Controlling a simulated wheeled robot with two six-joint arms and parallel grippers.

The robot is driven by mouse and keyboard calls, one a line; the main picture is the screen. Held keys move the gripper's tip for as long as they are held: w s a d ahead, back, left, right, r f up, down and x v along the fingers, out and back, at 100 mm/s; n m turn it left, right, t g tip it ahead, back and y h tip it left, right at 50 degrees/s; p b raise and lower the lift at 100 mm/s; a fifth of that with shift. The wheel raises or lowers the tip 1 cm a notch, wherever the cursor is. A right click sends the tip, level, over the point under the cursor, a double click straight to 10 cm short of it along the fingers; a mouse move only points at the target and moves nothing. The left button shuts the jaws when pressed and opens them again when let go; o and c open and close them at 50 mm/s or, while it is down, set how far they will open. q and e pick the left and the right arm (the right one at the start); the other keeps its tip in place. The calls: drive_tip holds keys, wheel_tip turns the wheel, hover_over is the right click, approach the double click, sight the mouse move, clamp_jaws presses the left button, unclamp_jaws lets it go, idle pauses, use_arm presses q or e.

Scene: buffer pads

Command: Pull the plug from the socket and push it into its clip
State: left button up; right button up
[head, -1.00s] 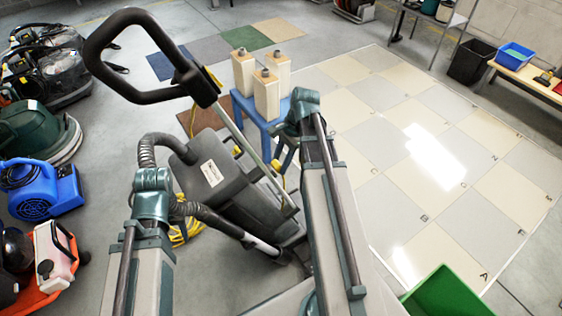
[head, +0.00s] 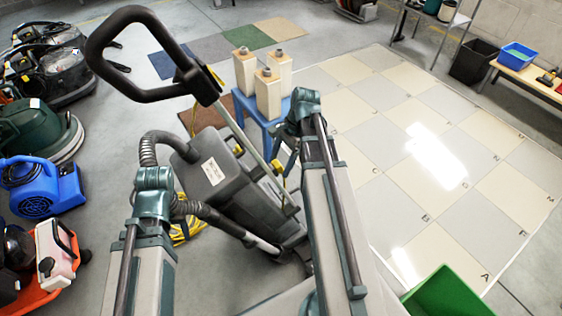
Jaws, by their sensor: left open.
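A grey upright floor machine (head: 222,178) with a black loop handle (head: 140,95) stands in front of me. A yellow cord (head: 213,77) shows by the handle. Small yellow parts show on the tank's side (head: 238,150) and by the slanted pole (head: 278,167); which is the plug, socket or clip I cannot tell. My left arm rises at lower left, and its gripper cannot be made out past the elbow. My right arm rises at centre, and dark parts below its elbow, probably my right gripper (head: 286,151), are close to the yellow part by the pole; the jaws are unclear.
A blue stool (head: 260,125) carries several beige containers just behind the machine. Yellow cable (head: 186,232) lies on the floor beside it. A blue blower (head: 42,187) and other machines line the left. A green bin (head: 448,293) is at lower right. The tiled floor at right is clear.

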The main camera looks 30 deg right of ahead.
use_arm(q)
drive_tip(key=shift+r, duration=0.15)
use_arm(e)
drive_tip(key=shift+r, duration=0.1)
use_arm(q)
wheel_tip(320, 180, up, 13)
drive_tip(key=p, duration=1.3)
use_arm(e)
drive_tip(key=v, duration=1.3)
drive_tip(key=shift+d+r, duration=0.2)
drive_tip(key=shift+r, duration=0.05)
use_arm(q)
drive_tip(key=shift+f, duration=0.2)
